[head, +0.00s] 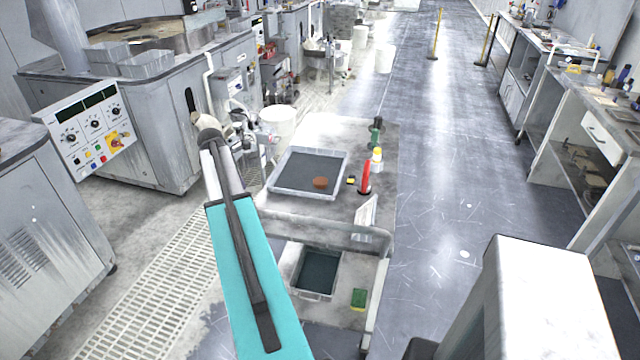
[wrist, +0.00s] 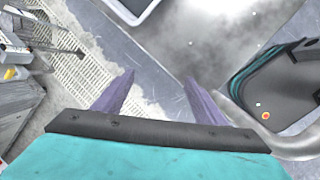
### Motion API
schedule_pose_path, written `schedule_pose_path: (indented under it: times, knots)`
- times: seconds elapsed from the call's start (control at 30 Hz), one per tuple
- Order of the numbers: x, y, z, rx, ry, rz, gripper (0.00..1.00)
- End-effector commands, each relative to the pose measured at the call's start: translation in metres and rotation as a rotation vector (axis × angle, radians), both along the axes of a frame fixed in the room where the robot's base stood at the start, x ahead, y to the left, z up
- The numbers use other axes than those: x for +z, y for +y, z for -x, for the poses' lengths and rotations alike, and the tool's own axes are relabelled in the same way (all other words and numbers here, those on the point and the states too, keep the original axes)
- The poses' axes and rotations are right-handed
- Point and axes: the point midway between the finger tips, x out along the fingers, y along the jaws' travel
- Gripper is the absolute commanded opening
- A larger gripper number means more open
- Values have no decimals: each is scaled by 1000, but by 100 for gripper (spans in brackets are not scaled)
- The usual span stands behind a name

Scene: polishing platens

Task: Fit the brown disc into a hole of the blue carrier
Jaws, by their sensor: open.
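The brown disc (head: 320,183) lies in a shallow pale tray (head: 272,186) with a dark floor, on a cart in the middle of the head view. It is near the tray's right front part. I cannot make out the blue carrier in either view. My gripper (wrist: 158,86) shows in the wrist view as two purple fingers, spread apart with nothing between them. A corner of a pale-rimmed tray (wrist: 128,14) shows at the top of that view, beyond the fingers. The disc does not show there. The fingers cannot be made out in the head view.
Beside the tray stand a red bottle (head: 365,178), a yellow-capped bottle (head: 377,158) and a green bottle (head: 375,136). The cart's rail (head: 340,232) crosses in front. A lower bin (head: 297,270) and a green sponge (head: 358,298) sit nearer. A grey machine (head: 150,130) stands left; the right aisle is clear.

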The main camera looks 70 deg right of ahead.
Motion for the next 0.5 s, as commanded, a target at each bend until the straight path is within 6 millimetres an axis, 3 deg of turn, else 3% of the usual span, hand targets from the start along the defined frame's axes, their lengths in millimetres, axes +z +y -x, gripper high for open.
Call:
schedule_pose_path:
  times: [0.03,0.2,0.4,0.5]
  knots:
    - [11,-25,15,12,17,6,65]
    - [44,-88,69,76,83,12,65]
    - [77,-141,129,138,153,7,65]
    - [87,-155,149,158,174,4,65]
